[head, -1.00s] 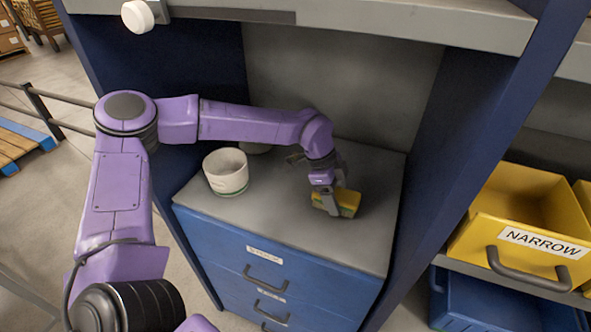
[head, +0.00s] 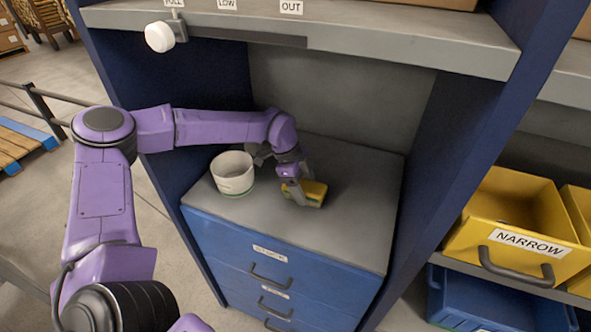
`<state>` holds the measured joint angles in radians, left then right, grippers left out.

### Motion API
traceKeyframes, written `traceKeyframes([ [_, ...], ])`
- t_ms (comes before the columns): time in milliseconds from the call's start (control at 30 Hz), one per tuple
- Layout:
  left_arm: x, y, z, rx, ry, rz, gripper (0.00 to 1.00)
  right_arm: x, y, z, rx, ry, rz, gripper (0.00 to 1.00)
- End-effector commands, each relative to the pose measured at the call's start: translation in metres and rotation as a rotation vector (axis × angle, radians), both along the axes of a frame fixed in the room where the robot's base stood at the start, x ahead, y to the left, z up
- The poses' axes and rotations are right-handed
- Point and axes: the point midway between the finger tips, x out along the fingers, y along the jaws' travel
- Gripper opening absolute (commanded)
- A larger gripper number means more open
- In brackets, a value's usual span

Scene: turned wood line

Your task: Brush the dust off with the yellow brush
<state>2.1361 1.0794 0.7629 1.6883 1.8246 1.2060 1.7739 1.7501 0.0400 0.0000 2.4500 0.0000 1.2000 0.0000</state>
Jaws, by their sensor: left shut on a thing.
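My left gripper (head: 296,194) is shut on the brush's left part, reaching down from above. The fingers hide part of the brush. I cannot make out any dust on the grey top. My right gripper is not in view.
A white cup (head: 233,173) with a green band stands left of the brush. Blue side walls and an overhead shelf (head: 400,45) enclose the space. A white knob (head: 159,37) hangs at the shelf front. A yellow bin (head: 512,215) labelled NARROW is at right. The front right top is clear.

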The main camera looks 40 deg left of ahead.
Motion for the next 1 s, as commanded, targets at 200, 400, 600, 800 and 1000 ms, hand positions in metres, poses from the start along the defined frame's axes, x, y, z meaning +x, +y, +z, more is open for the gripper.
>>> traceKeyframes([
  [200,0.001,0.006,0.023,0.000,-0.005,-0.004,0.35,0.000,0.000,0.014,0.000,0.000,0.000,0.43],
  [400,0.002,0.004,0.038,0.000,-0.001,-0.007,0.35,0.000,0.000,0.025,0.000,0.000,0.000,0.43],
  [600,0.003,0.002,0.057,0.000,-0.001,-0.010,0.35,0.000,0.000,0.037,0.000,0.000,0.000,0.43],
  [800,0.004,0.000,0.074,0.000,-0.001,-0.014,0.35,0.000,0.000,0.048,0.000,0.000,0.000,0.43],
  [1000,0.004,-0.001,0.080,0.000,-0.001,-0.015,0.35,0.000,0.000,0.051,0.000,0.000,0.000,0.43],
])
